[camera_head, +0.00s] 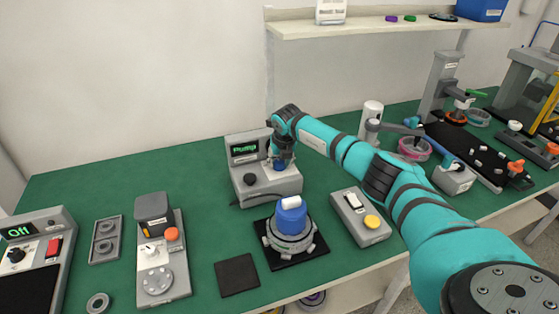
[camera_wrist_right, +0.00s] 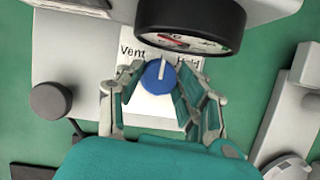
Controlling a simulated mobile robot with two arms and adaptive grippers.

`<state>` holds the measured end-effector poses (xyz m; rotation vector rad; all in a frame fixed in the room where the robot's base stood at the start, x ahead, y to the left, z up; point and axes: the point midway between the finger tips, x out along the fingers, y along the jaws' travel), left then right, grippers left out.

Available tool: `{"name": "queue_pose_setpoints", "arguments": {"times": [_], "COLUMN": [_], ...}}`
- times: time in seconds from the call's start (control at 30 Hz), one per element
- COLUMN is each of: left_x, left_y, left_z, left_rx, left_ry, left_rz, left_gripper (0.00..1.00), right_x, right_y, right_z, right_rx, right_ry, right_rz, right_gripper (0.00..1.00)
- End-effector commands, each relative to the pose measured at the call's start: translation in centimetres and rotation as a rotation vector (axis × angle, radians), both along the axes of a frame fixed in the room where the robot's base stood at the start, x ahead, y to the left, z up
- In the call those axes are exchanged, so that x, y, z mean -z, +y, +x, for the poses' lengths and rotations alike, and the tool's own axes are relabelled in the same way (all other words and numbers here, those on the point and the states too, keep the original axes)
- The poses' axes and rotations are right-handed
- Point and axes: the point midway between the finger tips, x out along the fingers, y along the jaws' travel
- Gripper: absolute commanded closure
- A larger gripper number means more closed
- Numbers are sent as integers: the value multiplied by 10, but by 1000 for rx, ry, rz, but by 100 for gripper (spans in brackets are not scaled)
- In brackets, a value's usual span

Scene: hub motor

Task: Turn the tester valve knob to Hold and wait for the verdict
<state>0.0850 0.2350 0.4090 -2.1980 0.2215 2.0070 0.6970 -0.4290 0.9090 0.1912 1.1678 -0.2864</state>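The tester (camera_head: 265,185) is a grey box on the green bench, and its green display (camera_head: 245,148) reads "Pump". Its blue valve knob (camera_wrist_right: 158,78) shows in the right wrist view, with a white pointer line directed up, between the "Vent" and "Hold" labels. In the head view this gripper (camera_head: 281,160) reaches down over the tester and mostly hides the knob. My left gripper is not in view.
A black round gauge (camera_wrist_right: 190,22) overhangs the knob closely. A black knob (camera_wrist_right: 50,102) sits left of it. In front of the tester stands a hub (camera_head: 290,243) with a blue-and-white top. A button box (camera_head: 361,217) stands to the right and a grey fixture (camera_head: 160,255) to the left.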

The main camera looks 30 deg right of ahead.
Motion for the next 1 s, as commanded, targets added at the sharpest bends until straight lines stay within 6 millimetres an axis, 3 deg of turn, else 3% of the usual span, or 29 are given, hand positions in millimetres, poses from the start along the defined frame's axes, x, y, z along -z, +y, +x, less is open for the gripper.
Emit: {"name": "queue_pose_setpoints", "arguments": {"times": [0.03,0.23,0.57,1.0], "left_x": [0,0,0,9], "left_y": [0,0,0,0], "left_z": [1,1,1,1], "left_rx": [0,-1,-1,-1], "left_ry": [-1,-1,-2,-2], "left_rz": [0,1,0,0], "left_gripper": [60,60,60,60], "right_x": [0,0,-1,0], "right_y": [0,0,1,2], "right_z": [0,0,1,2], "right_rx": [0,0,58,368], "right_ry": [0,0,-1,-2], "right_rz": [0,0,1,-1], "right_gripper": [72,97,97,97]}}
